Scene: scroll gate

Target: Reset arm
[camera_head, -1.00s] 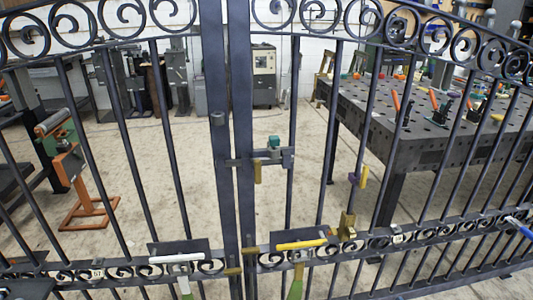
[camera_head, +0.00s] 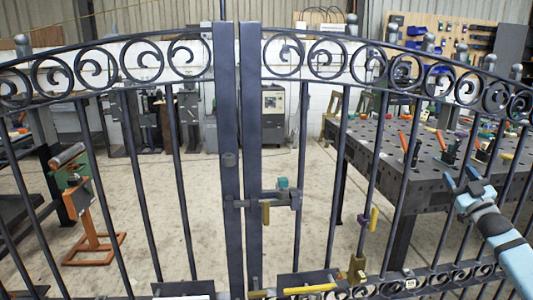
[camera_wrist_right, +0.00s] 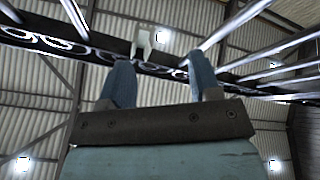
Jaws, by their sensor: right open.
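A dark metal scroll gate (camera_head: 226,120) stands in front of me, its two leaves meeting at a pair of upright posts. A latch (camera_head: 275,199) with a teal piece and a yellow handle sits across the posts. My right gripper (camera_head: 463,178) is at the right, raised before the gate bars, with its arm coming in from the lower right. Its fingers are apart and nothing shows between them. In the right wrist view, the blue fingers (camera_wrist_right: 160,78) point toward the gate's scroll rail, with roof behind. My left gripper is not in view.
Behind the gate are a dark perforated table (camera_head: 435,175) with tools and an orange stand (camera_head: 92,245). The floor between them is clear.

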